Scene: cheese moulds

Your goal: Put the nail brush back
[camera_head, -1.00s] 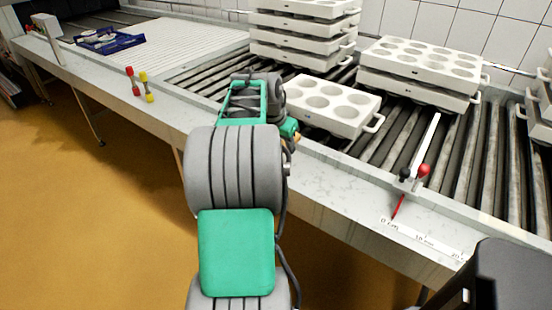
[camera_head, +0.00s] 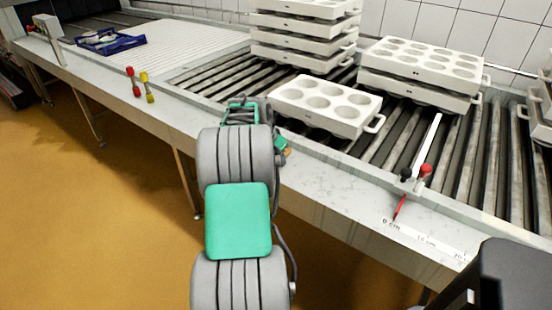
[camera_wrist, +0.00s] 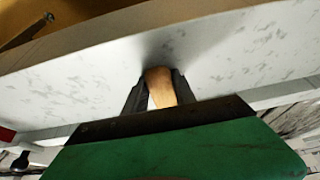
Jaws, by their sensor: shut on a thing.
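My gripper (camera_wrist: 159,90) is shut on a light-brown wooden piece, which I take to be the nail brush (camera_wrist: 161,88). In the wrist view it sits between the two dark fingers, over the speckled pale counter surface; its bristles cannot be made out. In the head view a small tan bit of it (camera_head: 288,150) shows at the right of my wrist, by the counter's front ledge (camera_head: 325,183). My arm hides most of the gripper there. I cannot tell whether the piece touches the counter.
Mould blocks (camera_head: 325,104) stand on the rollers, with taller stacks (camera_head: 305,40) behind. A red thing (camera_head: 133,82) and a yellow one (camera_head: 147,86) stand on the ledge at left. A blue tray (camera_head: 125,43) lies farther left. A red-knobbed lever (camera_head: 425,170) and scale (camera_head: 425,238) are at right.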

